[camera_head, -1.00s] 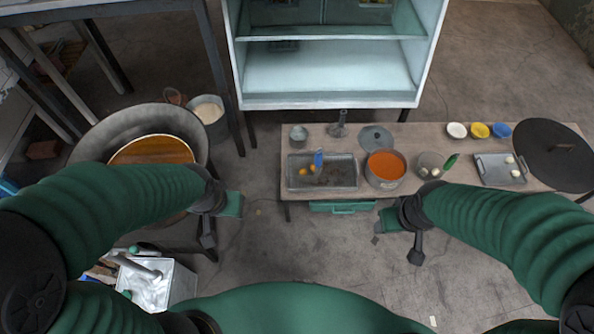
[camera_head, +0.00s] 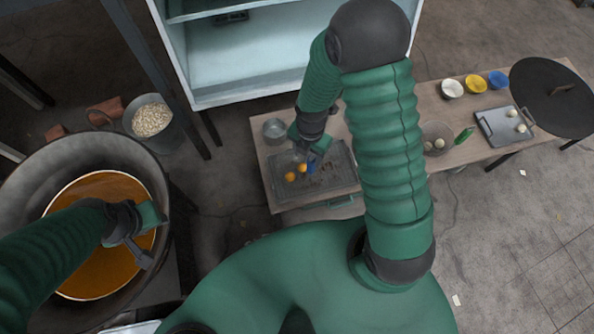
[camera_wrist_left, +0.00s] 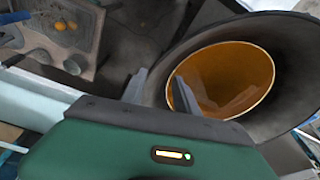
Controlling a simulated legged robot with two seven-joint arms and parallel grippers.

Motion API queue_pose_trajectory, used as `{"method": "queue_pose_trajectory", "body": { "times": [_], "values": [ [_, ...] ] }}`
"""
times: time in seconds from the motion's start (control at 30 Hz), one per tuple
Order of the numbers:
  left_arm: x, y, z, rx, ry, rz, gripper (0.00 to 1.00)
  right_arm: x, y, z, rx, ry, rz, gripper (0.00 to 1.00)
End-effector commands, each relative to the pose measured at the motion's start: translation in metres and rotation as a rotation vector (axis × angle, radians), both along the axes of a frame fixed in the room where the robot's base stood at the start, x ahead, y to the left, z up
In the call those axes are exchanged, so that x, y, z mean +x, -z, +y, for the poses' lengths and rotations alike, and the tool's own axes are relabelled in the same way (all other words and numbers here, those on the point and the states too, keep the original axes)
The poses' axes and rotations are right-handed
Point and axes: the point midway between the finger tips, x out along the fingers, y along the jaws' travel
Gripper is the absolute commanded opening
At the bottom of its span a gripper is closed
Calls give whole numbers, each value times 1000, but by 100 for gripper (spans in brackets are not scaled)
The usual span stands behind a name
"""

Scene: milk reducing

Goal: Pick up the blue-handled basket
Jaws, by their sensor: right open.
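A grey rectangular tray (camera_head: 345,158) on the wooden table holds orange balls (camera_head: 302,168) and dark bits. The basket itself I cannot make out clearly. My right gripper (camera_head: 300,155) is open, pointing down over the tray close beside the blue piece. I cannot tell whether they touch. My left gripper (camera_wrist_left: 160,80) is open and empty, its two fingers apart. In the head view it is above the large pan with orange liquid (camera_head: 95,275).
A grey pot (camera_head: 276,131) stands behind the tray. A white cabinet (camera_head: 240,70) stands behind. My right arm hides the table's middle.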

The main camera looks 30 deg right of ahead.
Motion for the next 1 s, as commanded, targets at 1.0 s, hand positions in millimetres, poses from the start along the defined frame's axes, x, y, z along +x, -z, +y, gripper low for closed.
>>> {"method": "queue_pose_trajectory", "body": {
  "times": [1.0],
  "values": [
    [0,27,0,0,0,0,36,-1,78,-11,-1,1,0,20]
  ]
}}
